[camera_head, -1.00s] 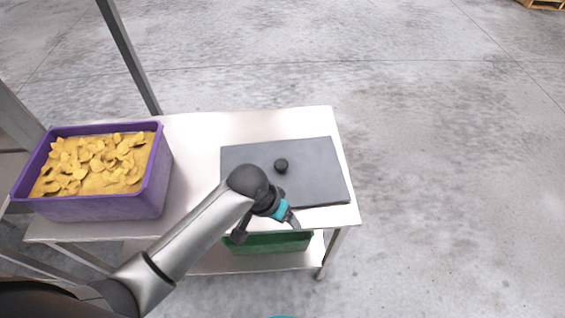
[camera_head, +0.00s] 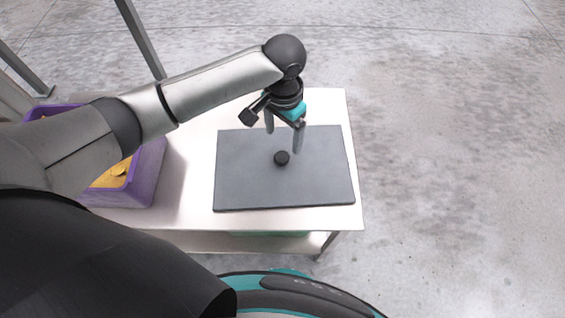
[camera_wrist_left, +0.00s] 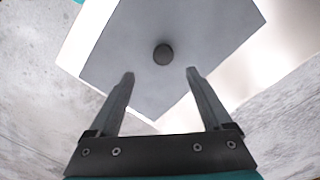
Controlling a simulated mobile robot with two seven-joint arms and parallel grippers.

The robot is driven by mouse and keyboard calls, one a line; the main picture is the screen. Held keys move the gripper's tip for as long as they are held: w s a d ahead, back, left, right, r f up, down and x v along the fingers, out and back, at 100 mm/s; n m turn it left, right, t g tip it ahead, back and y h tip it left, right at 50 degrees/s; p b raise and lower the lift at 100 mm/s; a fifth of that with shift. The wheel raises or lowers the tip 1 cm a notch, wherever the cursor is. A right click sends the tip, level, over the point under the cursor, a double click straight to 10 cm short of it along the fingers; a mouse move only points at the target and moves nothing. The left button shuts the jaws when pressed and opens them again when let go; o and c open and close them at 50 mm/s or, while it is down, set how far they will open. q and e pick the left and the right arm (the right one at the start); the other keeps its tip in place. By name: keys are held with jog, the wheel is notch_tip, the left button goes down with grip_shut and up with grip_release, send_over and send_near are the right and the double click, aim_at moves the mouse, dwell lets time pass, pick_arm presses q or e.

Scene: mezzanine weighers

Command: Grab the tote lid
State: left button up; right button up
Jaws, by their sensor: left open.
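The tote lid (camera_head: 250,185) is a flat grey rectangular panel with a round black knob (camera_head: 282,158) near its middle. It lies on the right part of the white table. My left gripper (camera_head: 284,140) is open and empty above the lid, close to the knob. In the left wrist view the lid (camera_wrist_left: 190,85) is ahead of the two fingers (camera_wrist_left: 160,75), with the knob (camera_wrist_left: 163,54) beyond the fingertips and between their lines. I see no contact with the knob. My right gripper is not in view.
The white table (camera_head: 190,185) has a bare strip left of the lid. A purple tote (camera_head: 150,170) with yellow pieces stands at its left, partly hidden by my arm. A grey post (camera_head: 140,40) rises behind. Open concrete floor (camera_head: 460,150) lies to the right.

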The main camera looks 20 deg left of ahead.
pick_arm(q)
jog(key=b, duration=0.1)
send_over(282, 157)
jog(key=f, duration=0.4)
jog(key=shift+s+d+f, duration=0.1)
jog(key=shift+d+f, duration=0.1)
jog(key=shift+f, duration=0.2)
jog(key=f, duration=0.1)
jog(key=f+b, duration=0.1)
jog(key=f, duration=0.1)
jog(key=f+b, duration=0.1)
jog(key=f, duration=0.1)
jog(key=shift+a+f, duration=0.1)
jog(key=shift+a, duration=0.15)
grip_shut()
jog(key=shift+w, duration=0.2)
dwell(0.3)
